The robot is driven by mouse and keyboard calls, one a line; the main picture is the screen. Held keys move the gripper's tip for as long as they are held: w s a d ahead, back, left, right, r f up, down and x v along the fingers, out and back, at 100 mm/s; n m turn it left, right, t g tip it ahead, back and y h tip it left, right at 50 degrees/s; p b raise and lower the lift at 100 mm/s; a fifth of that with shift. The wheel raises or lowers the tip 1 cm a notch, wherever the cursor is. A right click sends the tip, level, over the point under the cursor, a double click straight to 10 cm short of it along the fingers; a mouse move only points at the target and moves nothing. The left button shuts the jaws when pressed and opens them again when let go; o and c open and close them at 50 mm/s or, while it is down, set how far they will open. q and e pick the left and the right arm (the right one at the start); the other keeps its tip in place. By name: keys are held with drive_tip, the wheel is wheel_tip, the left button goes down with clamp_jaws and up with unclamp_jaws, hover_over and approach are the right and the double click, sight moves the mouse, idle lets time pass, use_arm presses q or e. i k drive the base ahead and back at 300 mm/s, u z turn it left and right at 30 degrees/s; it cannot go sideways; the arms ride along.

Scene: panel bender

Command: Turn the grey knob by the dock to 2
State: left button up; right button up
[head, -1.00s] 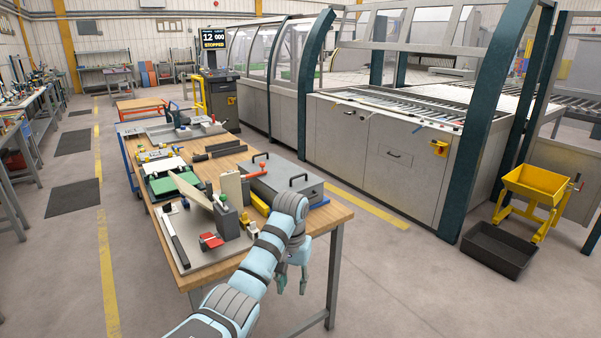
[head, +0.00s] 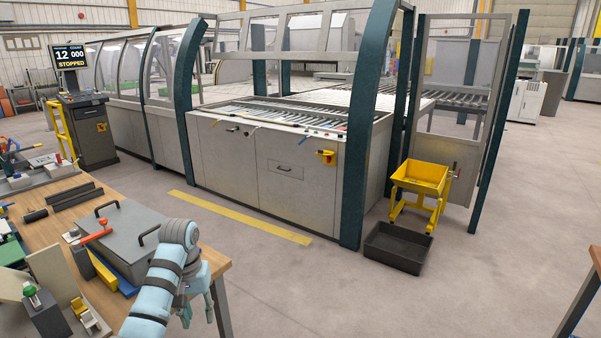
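I cannot make out a grey knob or a dock with certainty at this distance. The panel bender (head: 222,160) stands across the aisle, with small dark handles and a yellow fitting (head: 326,157) on its grey front. My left gripper (head: 198,312) hangs past the near right corner of the wooden workbench (head: 90,238). Its fingers point down and are apart, with nothing between them. It is far from the machine. My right gripper is out of view.
A grey lidded box (head: 122,232) with black handles is on the bench beside my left arm. A yellow hopper cart (head: 420,178) and a black bin (head: 398,248) stand right of the machine. Open floor lies at centre right.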

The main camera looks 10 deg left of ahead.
sight(74, 232)
drive_tip(key=u, duration=0.35)
drive_tip(key=i, duration=2.8)
drive_tip(key=u, duration=0.95)
drive_tip(key=i, duration=1.9)
drive_tip(key=u, duration=1.6)
drive_tip(key=i, duration=1.2)
drive_tip(key=u, duration=0.6)
